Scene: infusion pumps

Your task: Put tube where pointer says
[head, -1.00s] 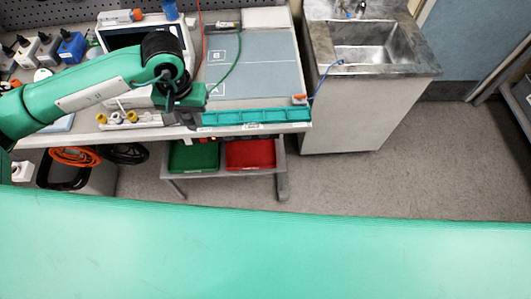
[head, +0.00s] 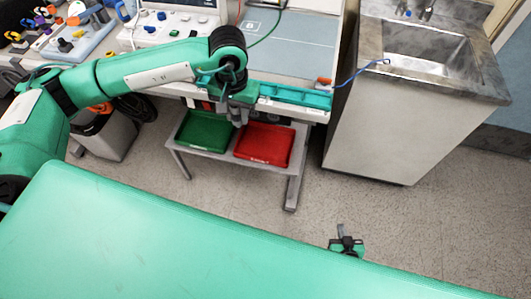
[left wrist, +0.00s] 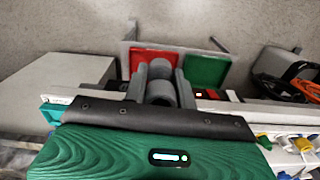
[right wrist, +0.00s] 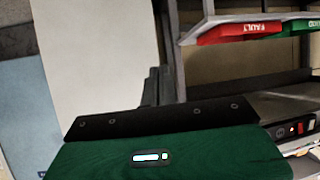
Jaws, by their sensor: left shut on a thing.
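My left gripper (head: 240,108) hangs at the bench front, by the teal rail (head: 293,94) and above the trays. In the left wrist view its fingers (left wrist: 160,85) are apart around a grey rounded thing, which I cannot identify. A green tube (head: 267,32) curves over the mat; its lower end is hidden behind my left arm. A blue tube (head: 358,72) runs from the rail's right end to the sink. A red tube (head: 239,10) shows partly. My right gripper (head: 346,240) is low over the floor; its fingers (right wrist: 156,85) are together, with nothing between them. I cannot make out a pointer.
A green tray (head: 205,132) and a red tray (head: 265,145) sit on a low stand under the bench. A sink cabinet (head: 400,125) stands at right. A grey bin with cables (head: 108,138) is at left. Floor (head: 240,185) in front is open.

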